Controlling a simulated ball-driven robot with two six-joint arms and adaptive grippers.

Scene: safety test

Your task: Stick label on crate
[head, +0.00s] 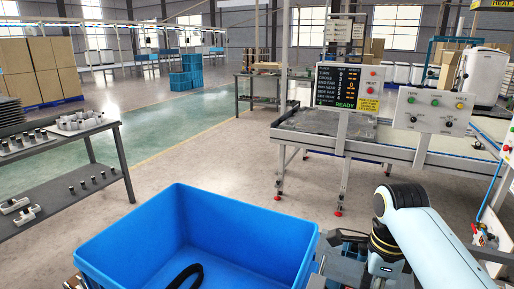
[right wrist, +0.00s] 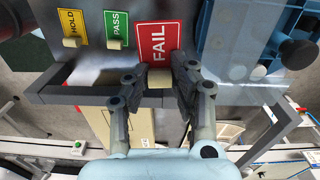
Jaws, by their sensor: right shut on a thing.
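The red FAIL label (right wrist: 157,42) stands in the right wrist view with a cream tab (right wrist: 160,78) at its lower edge. My right gripper (right wrist: 159,82) is shut on that tab, with a fingertip on each side. A green PASS label (right wrist: 116,27) and a yellow HOLD label (right wrist: 73,22) lie to its left on a grey surface, each with a cream tab. A large open blue crate (head: 245,222) fills the bottom of the head view, its near part cut off. My right arm covers its gripper in the head view.
A dark grey bar (right wrist: 75,95) runs below the labels, and a blue part (right wrist: 240,35) stands right of FAIL. A parts table (head: 75,175) is at left; a conveyor bench (head: 345,140) is behind. Open floor lies between.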

